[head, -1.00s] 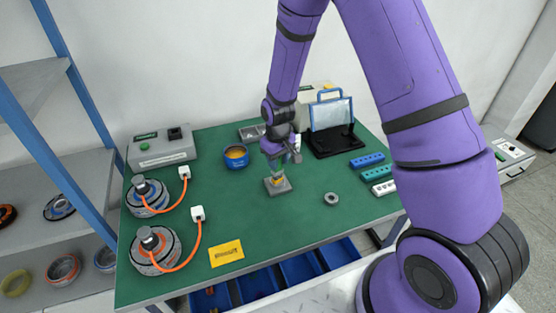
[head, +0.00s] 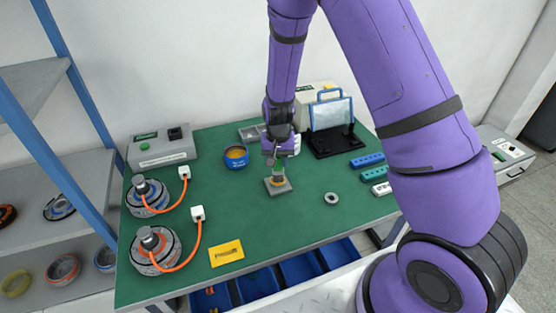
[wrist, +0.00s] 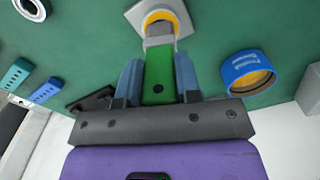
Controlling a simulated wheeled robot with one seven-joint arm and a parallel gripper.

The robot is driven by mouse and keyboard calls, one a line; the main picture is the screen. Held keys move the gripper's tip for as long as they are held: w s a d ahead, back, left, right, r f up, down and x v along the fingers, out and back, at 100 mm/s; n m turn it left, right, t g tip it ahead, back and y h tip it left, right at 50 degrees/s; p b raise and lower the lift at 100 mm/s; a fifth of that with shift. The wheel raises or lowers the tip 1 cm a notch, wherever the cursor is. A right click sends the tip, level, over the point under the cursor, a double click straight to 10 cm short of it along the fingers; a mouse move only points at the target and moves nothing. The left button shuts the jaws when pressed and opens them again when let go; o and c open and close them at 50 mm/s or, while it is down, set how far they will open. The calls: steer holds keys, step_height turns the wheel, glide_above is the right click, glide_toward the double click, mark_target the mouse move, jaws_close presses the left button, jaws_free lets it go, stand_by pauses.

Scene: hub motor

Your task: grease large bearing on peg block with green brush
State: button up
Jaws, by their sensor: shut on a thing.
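My gripper (head: 277,158) is shut on the green brush (wrist: 158,82), which points down at the peg block. The grey square peg block (head: 285,190) stands mid-table, just below my gripper. The large bearing (wrist: 155,18) on it shows as a yellow-orange ring, partly hidden by the brush. The bristles look to be at the ring, but I cannot tell if they touch.
An open blue tin (head: 236,158) with amber contents stands left of the block. A loose grey ring (head: 331,199) lies to the right. Two motors (head: 155,248) with orange cables are on the left. Several coloured strips (head: 367,160) and a black stand (head: 335,142) are at the right.

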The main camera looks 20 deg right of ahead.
steer(key=shift+r, duration=2.5)
